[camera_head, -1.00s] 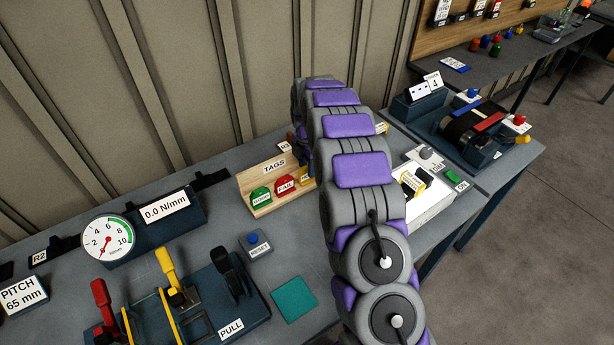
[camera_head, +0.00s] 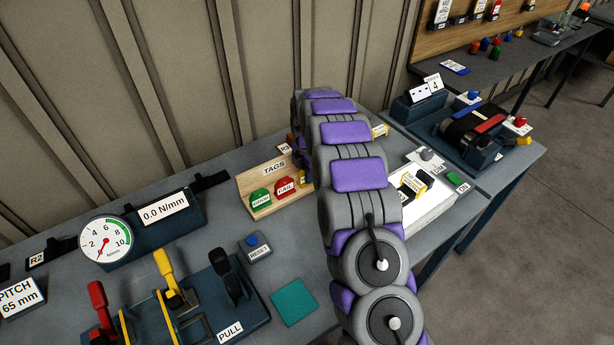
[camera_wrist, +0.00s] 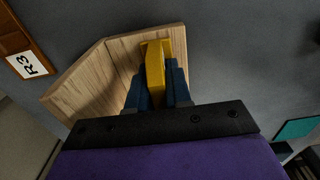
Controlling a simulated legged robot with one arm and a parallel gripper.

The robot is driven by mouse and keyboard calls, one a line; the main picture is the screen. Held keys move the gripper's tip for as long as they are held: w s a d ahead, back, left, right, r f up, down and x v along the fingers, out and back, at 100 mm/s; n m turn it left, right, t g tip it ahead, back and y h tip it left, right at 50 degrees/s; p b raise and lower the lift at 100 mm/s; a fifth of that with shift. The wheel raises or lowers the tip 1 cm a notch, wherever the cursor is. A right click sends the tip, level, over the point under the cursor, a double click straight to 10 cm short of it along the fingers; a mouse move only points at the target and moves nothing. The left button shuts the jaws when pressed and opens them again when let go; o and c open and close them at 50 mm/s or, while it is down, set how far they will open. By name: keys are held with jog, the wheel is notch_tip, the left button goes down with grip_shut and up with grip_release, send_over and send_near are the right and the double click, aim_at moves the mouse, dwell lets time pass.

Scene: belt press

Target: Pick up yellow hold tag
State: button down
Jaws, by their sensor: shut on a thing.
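In the wrist view the yellow hold tag (camera_wrist: 155,68) is between the two blue fingers of my gripper (camera_wrist: 157,82), which is shut on it. The tag is seen from above, close to the wooden tag holder (camera_wrist: 82,88); I cannot tell whether it still touches the holder. In the head view the holder, labelled TAGS (camera_head: 275,167), shows a green tag (camera_head: 260,198) and a red FAIL tag (camera_head: 285,188). A small yellow bit (camera_head: 303,178) shows at my arm's edge beside the red tag.
A RESET button box (camera_head: 255,246) and a teal square (camera_head: 294,301) lie in front of the holder. A lever fixture (camera_head: 240,308) stands front left, and a white tray (camera_head: 428,208) is right of my arm. An R3 sign (camera_wrist: 28,66) stands near the holder.

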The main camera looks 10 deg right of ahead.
dwell(0.3)
jog(key=shift+r, duration=0.5)
notch_tip(320, 180, up, 3)
jog(key=shift+s+f+p, duration=0.1)
jog(key=shift+p, duration=0.65)
jog(key=shift+s+f, duration=0.1)
jog(key=shift+s, duration=0.55)
jog(key=s+a+r+p, duration=0.1)
jog(key=s+p, duration=0.1)
jog(key=s, duration=1.2)
jog(key=shift+s+a+r+p, duration=0.15)
jog(key=shift+s+a+p, duration=0.05)
jog(key=shift+a+p, duration=0.15)
